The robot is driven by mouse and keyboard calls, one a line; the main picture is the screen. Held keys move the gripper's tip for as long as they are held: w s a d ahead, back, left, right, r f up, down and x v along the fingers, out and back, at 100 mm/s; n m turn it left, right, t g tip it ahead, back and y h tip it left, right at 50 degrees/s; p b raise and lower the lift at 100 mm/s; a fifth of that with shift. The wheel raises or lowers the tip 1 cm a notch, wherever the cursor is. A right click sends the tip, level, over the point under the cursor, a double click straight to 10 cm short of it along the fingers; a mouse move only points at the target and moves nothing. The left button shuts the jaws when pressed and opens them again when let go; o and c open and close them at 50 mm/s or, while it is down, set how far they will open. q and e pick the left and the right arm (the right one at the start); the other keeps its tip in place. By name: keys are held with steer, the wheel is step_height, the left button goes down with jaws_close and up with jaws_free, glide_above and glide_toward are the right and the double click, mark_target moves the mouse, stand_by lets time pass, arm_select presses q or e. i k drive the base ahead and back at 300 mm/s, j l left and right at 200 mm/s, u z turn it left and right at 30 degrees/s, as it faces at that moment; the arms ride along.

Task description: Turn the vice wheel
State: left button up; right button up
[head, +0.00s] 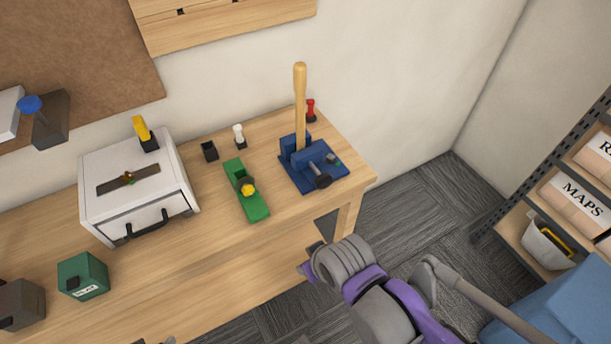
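The blue vice (301,158) stands on the right end of the wooden workbench. Its small dark wheel (322,181) is at the front, facing the bench's front edge. A wooden handle (300,100) stands upright in the vice's jaws. My purple and grey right arm is at the lower right, in front of the bench and apart from the wheel. I cannot make out any fingers on it. Only a small grey bit shows at the bottom edge on the left, and my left gripper is not visible.
On the workbench (235,290), a green tool (257,211) with a yellow knob lies left of the vice. A white box (90,205) with a black handle stands farther left. A red-topped piece (311,108) is behind the vice. Shelves (508,222) stand at the right.

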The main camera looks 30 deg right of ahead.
mark_target(323, 181)
steer(key=l+u, duration=0.15)
steer(key=u, duration=0.3)
steer(key=l+u, duration=0.2)
steer(key=u, duration=0.3)
steer(key=k+l+u, duration=0.1)
steer(key=u, duration=0.35)
steer(key=k+l+u, duration=0.7)
steer(key=l, duration=0.15)
